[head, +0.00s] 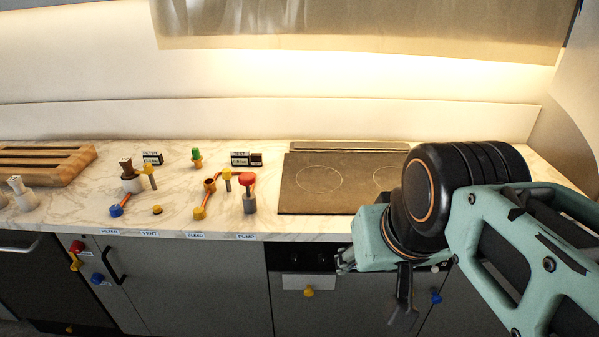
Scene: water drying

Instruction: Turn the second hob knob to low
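The hob (328,197) is a dark glass plate with pale cooking rings, set in the marble counter. Below its front edge is a black control panel (285,262) on the cabinet front. Small dark round shapes on it look like knobs, but they are too dark to count or to read their settings. My gripper (372,287) is in front of the cabinet, at the right part of this panel and hiding it. Parts of its fingers show at its left and below, but their opening is unclear. I see nothing held in it.
Levers and valves, including a red-topped one (248,192) and a green-topped one (196,157), stand on the counter left of the hob. A wooden rack (45,165) lies far left. Yellow (308,291) and blue (436,299) knobs stick out from the cabinet fronts.

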